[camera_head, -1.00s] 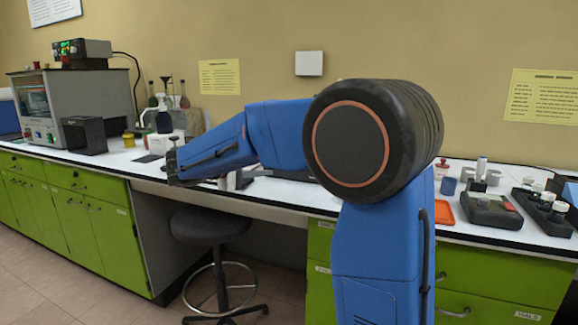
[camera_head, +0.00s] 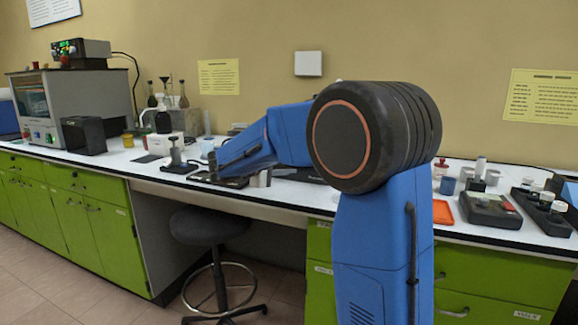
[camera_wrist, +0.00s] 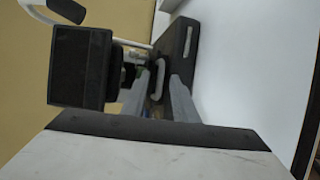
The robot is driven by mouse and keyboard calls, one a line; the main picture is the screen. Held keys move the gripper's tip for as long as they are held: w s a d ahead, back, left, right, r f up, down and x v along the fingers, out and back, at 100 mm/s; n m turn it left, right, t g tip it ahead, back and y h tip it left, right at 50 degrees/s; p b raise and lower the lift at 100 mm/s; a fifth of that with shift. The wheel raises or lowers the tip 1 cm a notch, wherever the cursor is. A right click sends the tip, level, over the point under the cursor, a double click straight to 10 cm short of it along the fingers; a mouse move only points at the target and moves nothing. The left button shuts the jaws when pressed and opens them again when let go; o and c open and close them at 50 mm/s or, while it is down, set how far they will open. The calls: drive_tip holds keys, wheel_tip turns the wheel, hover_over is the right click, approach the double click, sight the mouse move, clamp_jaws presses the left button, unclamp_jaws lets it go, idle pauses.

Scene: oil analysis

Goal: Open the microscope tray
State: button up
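In the wrist view, a long dark slab (camera_wrist: 182,48) lies on the white bench top, and a pale curved handle (camera_wrist: 158,72) shows at its near end. I take this slab to be the microscope tray, but cannot be sure. My gripper (camera_wrist: 157,92) has its two grey fingers apart, one on each side of the handle's near end; whether they touch it is unclear. A dark rectangular panel (camera_wrist: 80,66) stands left of the fingers. In the head view, my arm's end hides most of a flat dark base (camera_head: 232,182) on the bench, and my fingertips are not clear.
A small dark stand (camera_head: 177,158) is left of my arm's end. A grey machine (camera_head: 82,95) and a black box (camera_head: 84,135) stand farther left. An orange tray (camera_head: 442,212) and a dark instrument (camera_head: 489,209) lie at the right. A stool (camera_head: 210,225) is under the bench.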

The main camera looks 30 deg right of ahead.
clamp_jaws()
idle(1.4)
